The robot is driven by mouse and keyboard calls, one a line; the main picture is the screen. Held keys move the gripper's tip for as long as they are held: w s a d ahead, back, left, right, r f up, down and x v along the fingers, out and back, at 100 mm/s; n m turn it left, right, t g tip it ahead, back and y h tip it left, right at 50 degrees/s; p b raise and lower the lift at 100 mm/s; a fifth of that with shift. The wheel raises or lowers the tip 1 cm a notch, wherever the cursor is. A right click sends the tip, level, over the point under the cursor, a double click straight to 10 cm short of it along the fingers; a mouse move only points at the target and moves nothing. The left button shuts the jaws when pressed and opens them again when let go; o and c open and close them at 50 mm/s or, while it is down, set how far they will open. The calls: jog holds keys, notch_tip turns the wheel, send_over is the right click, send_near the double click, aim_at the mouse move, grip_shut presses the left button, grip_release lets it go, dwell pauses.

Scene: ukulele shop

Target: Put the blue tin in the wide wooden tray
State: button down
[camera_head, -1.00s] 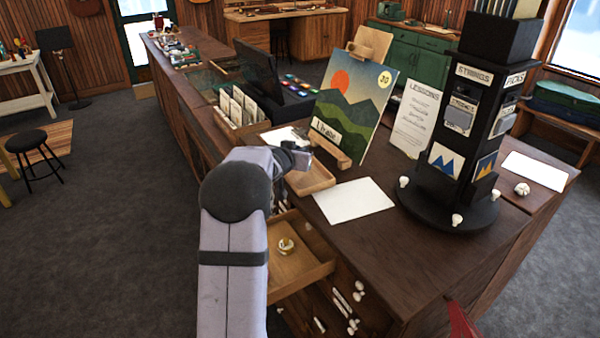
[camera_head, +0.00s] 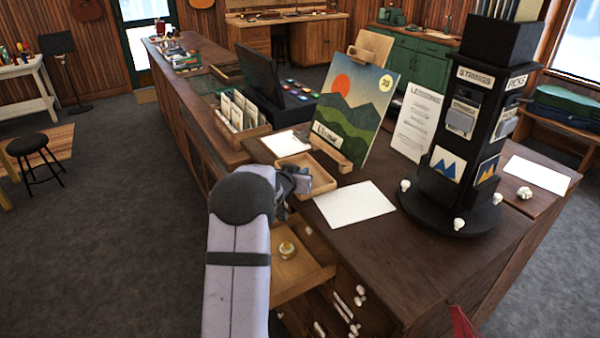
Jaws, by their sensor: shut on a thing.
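A shallow wooden tray (camera_head: 322,187) lies on the dark counter, in front of the painting stand. It looks empty where I can see into it. My gripper (camera_head: 298,181) is at the tray's near left side, over or beside its edge; I cannot tell which. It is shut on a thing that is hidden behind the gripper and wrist. I can see no blue tin anywhere in this view. Below the counter top, an open wooden drawer (camera_head: 300,275) holds a small round yellowish object (camera_head: 287,250).
A painting (camera_head: 352,105) on a stand rises just behind the tray. White sheets (camera_head: 354,203) lie to its right and behind it. A tall black strings-and-picks display (camera_head: 455,165) stands at right. A card box (camera_head: 240,115) and dark laptop-like case (camera_head: 262,80) stand behind left.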

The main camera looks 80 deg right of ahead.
jog(key=shift+f, duration=0.15)
jog(key=c, duration=1.7)
grip_release()
jog(key=shift+c, duration=0.2)
jog(key=shift+r, duration=0.2)
jog(key=b+v, duration=0.2)
jog(key=v, duration=1)
jog(key=shift+b, duration=0.3)
